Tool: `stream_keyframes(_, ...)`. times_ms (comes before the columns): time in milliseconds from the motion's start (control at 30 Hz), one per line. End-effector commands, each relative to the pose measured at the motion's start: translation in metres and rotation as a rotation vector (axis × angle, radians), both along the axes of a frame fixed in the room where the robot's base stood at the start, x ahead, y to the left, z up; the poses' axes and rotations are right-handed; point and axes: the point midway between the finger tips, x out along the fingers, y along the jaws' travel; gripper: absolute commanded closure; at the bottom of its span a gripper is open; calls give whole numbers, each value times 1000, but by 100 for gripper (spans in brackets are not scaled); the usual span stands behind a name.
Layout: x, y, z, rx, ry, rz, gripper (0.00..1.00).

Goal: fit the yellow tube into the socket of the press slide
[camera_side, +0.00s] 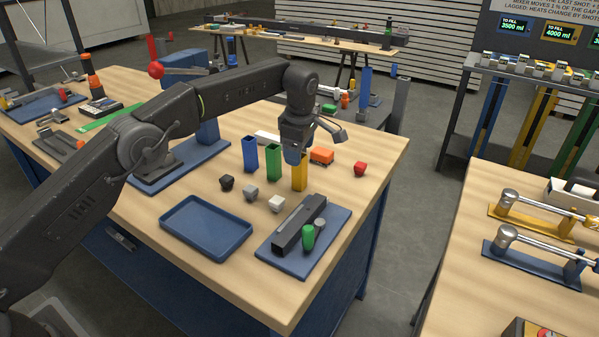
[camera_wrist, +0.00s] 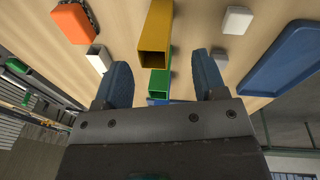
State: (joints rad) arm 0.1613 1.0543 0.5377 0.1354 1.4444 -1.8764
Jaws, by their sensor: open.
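The yellow tube (camera_side: 299,180) is square, hollow and upright on the table, at the right end of a row of tubes. In the wrist view the yellow tube (camera_wrist: 155,38) shows its open end, a little beyond the fingertips and roughly between their lines. My gripper (camera_side: 294,158) is above and beside the tube's top; in the wrist view my gripper (camera_wrist: 163,72) has its fingers wide apart with nothing between them. A blue press (camera_side: 207,132) with a red ball handle stands behind my arm. Its slide and socket are hidden by my arm.
A green tube (camera_side: 273,162) and a blue tube (camera_side: 250,154) stand left of the yellow one. An orange block (camera_side: 321,156) sits behind.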

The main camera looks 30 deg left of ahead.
Motion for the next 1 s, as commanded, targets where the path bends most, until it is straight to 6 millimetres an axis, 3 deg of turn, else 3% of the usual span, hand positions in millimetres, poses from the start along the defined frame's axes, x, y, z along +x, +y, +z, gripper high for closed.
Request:
stream_keyframes(400,7,7,-56,0,0,0,35)
stream_keyframes(700,7,8,-60,0,-1,0,35)
stream_keyframes(1000,7,8,-60,-1,-1,-1,64)
